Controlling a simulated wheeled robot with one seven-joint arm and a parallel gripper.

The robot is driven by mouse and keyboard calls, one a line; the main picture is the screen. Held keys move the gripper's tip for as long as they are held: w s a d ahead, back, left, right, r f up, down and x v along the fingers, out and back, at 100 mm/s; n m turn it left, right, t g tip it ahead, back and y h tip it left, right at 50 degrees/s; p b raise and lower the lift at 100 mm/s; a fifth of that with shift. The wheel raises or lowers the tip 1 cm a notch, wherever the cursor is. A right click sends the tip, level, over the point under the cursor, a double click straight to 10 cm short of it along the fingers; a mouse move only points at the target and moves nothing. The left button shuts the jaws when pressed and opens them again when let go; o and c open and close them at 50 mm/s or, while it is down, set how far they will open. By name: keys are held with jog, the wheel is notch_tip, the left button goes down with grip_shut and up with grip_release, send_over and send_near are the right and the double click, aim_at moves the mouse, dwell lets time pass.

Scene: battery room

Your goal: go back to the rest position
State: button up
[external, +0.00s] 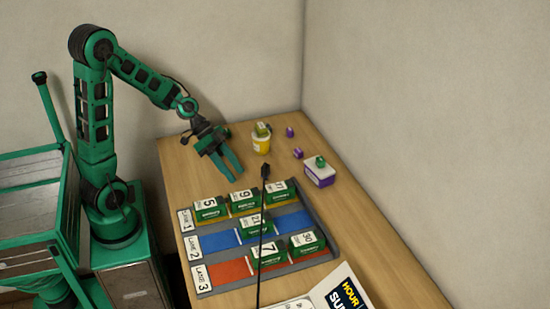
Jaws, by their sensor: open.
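My gripper (230,168) hangs from the green arm over the back left part of the wooden table (185,153). Its two green fingers are apart with nothing between them. It is above and behind a grey rack (328,256) with three lanes, and left of a yellow cup (261,145). Green numbered blocks stand in the lanes. Lane 1 holds blocks 5 (210,208), 9 (244,201) and a third at its right end. Lane 2 holds block 21 (254,226). Lane 3 holds blocks 7 (268,255) and 30 (306,242).
A white and purple box (320,173) with a small green item on top stands at the right. Small purple pieces (297,153) lie near it. A thin black stand (264,200) rises in front of the rack. A printed card (343,295) is at the front. Walls close the back and right.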

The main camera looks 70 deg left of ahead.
jog(key=s+y, duration=0.1)
jog(key=s+d+r+n+y, duration=0.1)
jog(key=s+d+n+g+y, duration=0.1)
jog(key=s, duration=0.1)
jog(key=shift+s+r, duration=0.1)
jog(key=shift+r, duration=0.1)
jog(key=s+a+r+n+y, duration=0.2)
jog(key=s+r+n+y, duration=0.2)
jog(key=s+r+n, duration=0.1)
jog(key=s+d+f+m+g, duration=0.1)
jog(key=s+d+m+g, duration=0.1)
jog(key=s+d, duration=0.3)
jog(key=s+d+f+m+g, duration=0.1)
jog(key=s+d+m, duration=0.3)
jog(key=s, duration=0.8)
jog(key=d+g, duration=0.1)
jog(key=d, duration=0.1)
jog(key=shift+d+f, duration=0.25)
jog(key=shift+d, duration=0.05)
